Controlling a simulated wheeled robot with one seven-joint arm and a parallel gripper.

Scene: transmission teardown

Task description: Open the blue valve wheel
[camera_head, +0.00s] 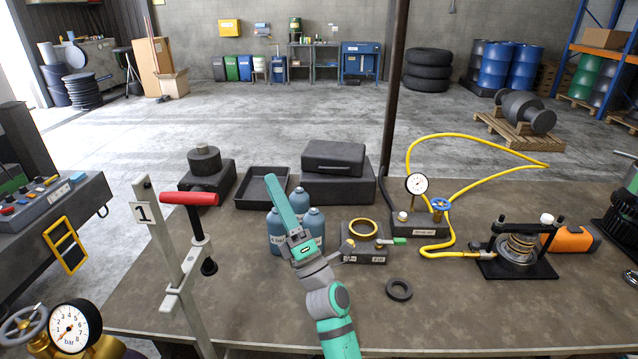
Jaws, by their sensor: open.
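The blue valve wheel (440,204) sits on a small dark block (420,226) on the workbench, right of the middle. A round white pressure gauge (417,184) stands on the same block, to the left of the wheel. My gripper (346,251) is open and low over the bench, left of the wheel and well apart from it. Its fingers look small here and lie just left of the block with a gold ring (363,229). Nothing shows between them. The wheel's stem is mostly hidden below its rim.
Blue bottles (314,222) stand close behind my arm. A yellow hose (470,137) loops around the wheel's block. A thin dark post (393,100) rises behind the gauge. A black ring (399,289) lies near the front. A clamp fixture (518,250) stands to the right.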

